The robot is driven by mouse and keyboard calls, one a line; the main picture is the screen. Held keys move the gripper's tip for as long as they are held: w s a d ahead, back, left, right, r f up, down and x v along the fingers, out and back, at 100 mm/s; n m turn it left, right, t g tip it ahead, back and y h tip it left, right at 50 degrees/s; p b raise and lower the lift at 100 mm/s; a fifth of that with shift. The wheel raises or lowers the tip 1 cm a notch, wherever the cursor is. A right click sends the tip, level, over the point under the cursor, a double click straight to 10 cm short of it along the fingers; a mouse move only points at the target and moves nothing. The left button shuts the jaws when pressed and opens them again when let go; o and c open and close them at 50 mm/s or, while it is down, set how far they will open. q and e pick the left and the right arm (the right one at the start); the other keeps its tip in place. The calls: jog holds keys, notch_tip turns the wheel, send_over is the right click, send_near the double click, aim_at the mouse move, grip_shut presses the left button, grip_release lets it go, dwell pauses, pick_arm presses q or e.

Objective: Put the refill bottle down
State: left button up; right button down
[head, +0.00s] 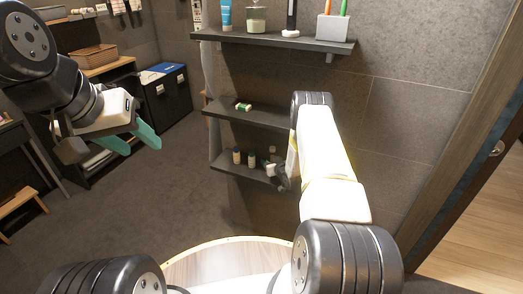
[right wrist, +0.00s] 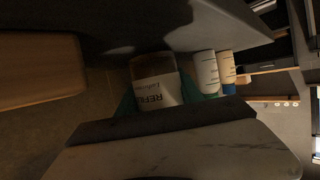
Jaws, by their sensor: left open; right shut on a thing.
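The refill bottle (right wrist: 156,92), with a white label reading "REFI…" and a darker upper part, is in the right wrist view. My right gripper (right wrist: 158,102) is shut on it, a teal finger on each side. In the head view my right arm reaches to the right end of the lowest wall shelf (head: 224,166) and largely hides this gripper and bottle. I cannot tell whether the bottle's base touches the shelf. My left gripper (head: 145,140) is open and empty at the upper left, well away from the shelves.
Small bottles (head: 237,156) stand on the lowest shelf left of my right gripper; two show close beside the refill bottle in the right wrist view (right wrist: 206,72). The middle shelf (head: 222,110) lies close above, holding a small green-and-white item (head: 243,107). The top shelf (head: 255,39) holds toiletries.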

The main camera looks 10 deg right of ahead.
jog(key=c, duration=0.8)
grip_release()
jog(key=shift+o, duration=0.2)
jog(key=shift+r, duration=0.15)
jog(key=v, duration=1.2)
jog(key=shift+r, duration=0.1)
